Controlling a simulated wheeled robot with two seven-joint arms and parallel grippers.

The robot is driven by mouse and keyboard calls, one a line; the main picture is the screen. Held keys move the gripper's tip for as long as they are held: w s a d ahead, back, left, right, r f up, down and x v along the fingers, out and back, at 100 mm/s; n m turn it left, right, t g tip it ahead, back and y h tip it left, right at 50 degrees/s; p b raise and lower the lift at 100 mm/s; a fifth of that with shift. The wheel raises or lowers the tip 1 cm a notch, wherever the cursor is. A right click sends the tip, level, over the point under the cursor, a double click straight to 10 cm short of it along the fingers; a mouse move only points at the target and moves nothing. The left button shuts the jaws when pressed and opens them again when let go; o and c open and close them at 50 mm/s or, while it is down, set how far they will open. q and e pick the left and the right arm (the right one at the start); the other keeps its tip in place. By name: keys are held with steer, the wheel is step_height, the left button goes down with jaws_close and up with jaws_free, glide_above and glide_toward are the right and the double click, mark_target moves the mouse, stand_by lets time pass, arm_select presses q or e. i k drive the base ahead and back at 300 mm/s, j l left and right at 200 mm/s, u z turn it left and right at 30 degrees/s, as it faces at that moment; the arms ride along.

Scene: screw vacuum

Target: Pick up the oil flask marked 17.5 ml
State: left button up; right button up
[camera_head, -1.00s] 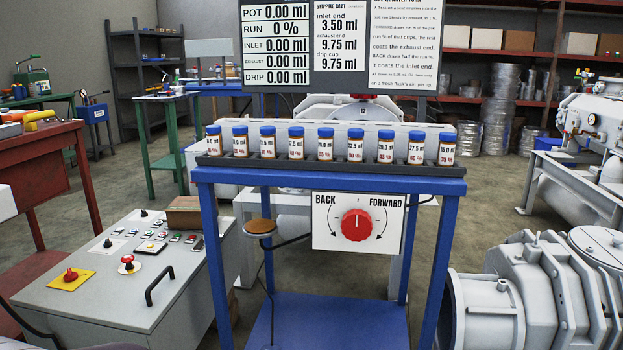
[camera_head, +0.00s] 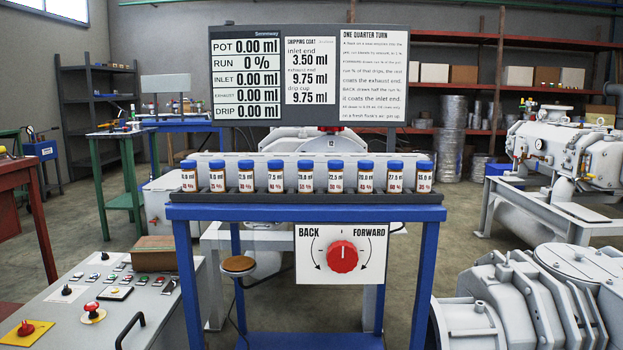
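Several brown oil flasks with blue caps and white labels stand upright in a row in a dark rack (camera_head: 300,198) on a blue stand. The print is small and partly unclear. The fourth flask from the left (camera_head: 275,178) has a label ending in 7.5 ml, its first digit hard to read. The eighth flask (camera_head: 395,178) also seems to end in 7.5 ml. The right-end flask (camera_head: 424,178) seems to read 15.0 ml. Neither of my grippers is in view, and nothing touches the flasks.
A readout board (camera_head: 310,75) stands behind the rack. A red knob (camera_head: 342,256) on a BACK/FORWARD plate hangs below it, beside a round brown-topped pad (camera_head: 239,264). A control console (camera_head: 110,300) is at lower left, grey pump machinery (camera_head: 530,300) at lower right. Space above the flasks is clear.

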mark_target(275, 178)
steer(key=l+u, duration=0.5)
steer(key=l, duration=0.25)
steer(key=j+z, duration=0.5)
steer(key=j, duration=1.75)
